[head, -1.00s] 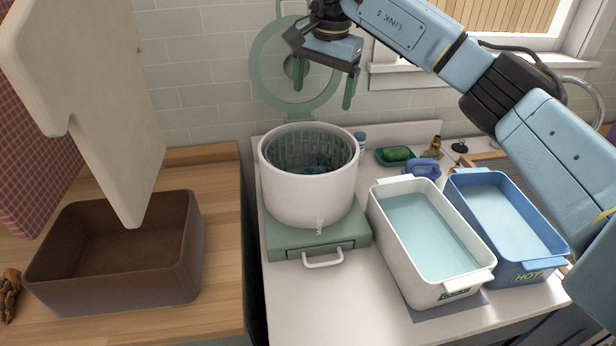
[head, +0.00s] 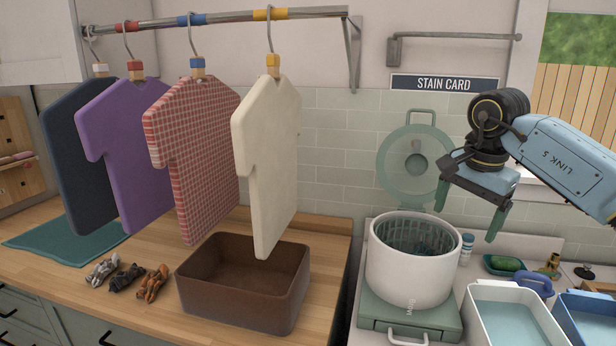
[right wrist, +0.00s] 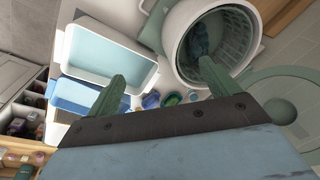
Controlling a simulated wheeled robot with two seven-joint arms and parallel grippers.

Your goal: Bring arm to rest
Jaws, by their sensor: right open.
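My right gripper (head: 468,215) is open and empty, above the white drum washer (head: 410,262) and a little to its right. Its two green fingers point down. The drum's green basket has dark teal cloth inside, only partly visible, and its round green lid (head: 390,172) stands raised behind. In the right wrist view the fingers (right wrist: 165,85) are spread apart with nothing between them, and the drum (right wrist: 178,62) lies beyond them at the upper right. My left gripper is not in either view.
Several shirt-shaped pieces, including a cream one (head: 268,160), hang from a rail (head: 225,18) at left. A white tub (head: 485,335) and blue tub (head: 590,335) hold water at lower right.

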